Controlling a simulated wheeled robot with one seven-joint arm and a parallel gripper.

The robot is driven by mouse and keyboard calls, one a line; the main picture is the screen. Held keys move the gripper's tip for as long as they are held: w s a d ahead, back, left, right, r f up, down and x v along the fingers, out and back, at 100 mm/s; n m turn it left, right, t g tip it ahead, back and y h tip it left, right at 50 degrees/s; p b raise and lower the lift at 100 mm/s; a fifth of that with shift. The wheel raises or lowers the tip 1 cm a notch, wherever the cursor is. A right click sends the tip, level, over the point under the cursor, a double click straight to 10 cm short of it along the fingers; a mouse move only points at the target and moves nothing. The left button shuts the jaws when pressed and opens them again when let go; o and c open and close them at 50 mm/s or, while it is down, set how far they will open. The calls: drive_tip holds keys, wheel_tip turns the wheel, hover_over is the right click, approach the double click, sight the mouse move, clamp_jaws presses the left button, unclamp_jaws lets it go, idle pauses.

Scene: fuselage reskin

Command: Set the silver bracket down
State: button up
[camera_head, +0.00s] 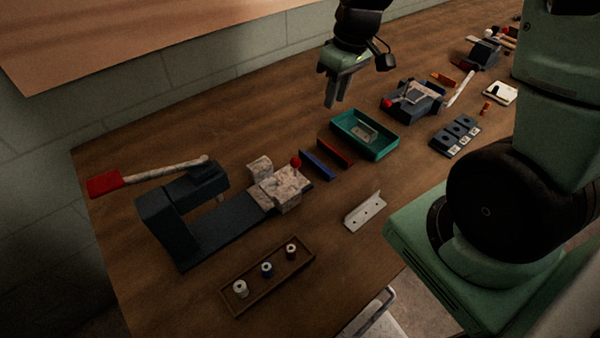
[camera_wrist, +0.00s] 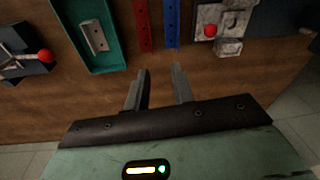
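A small silver bracket (camera_head: 363,131) lies inside the teal tray (camera_head: 344,145); it also shows in the wrist view (camera_wrist: 95,36). A larger pale angle bracket with holes (camera_head: 366,211) lies on the bare wood in front of the tray; it is not visible in the wrist view. My gripper (camera_head: 335,100) is above the table behind the tray, apart from both brackets. Its two fingers (camera_wrist: 160,85) stand apart with nothing between them.
A red bar (camera_head: 335,153) and a blue bar (camera_head: 318,166) lie beside the tray. A dark clamp fixture (camera_head: 215,228) with a red-handled lever stands at the left. A wooden tray (camera_head: 267,277) holds spools. Another fixture (camera_head: 412,101) stands right of the teal tray.

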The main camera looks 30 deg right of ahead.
drive_tip(key=s+a+r+n, duration=0.2)
drive_tip(key=s+a, duration=0.7)
drive_tip(key=a, duration=0.1)
drive_tip(key=s+a+r+n+g, duration=0.1)
drive_tip(key=s+a+r+n, duration=0.1)
drive_tip(key=s+a, duration=0.8)
drive_tip(key=shift+a+n+h, duration=0.3)
drive_tip(key=shift+a, duration=0.3)
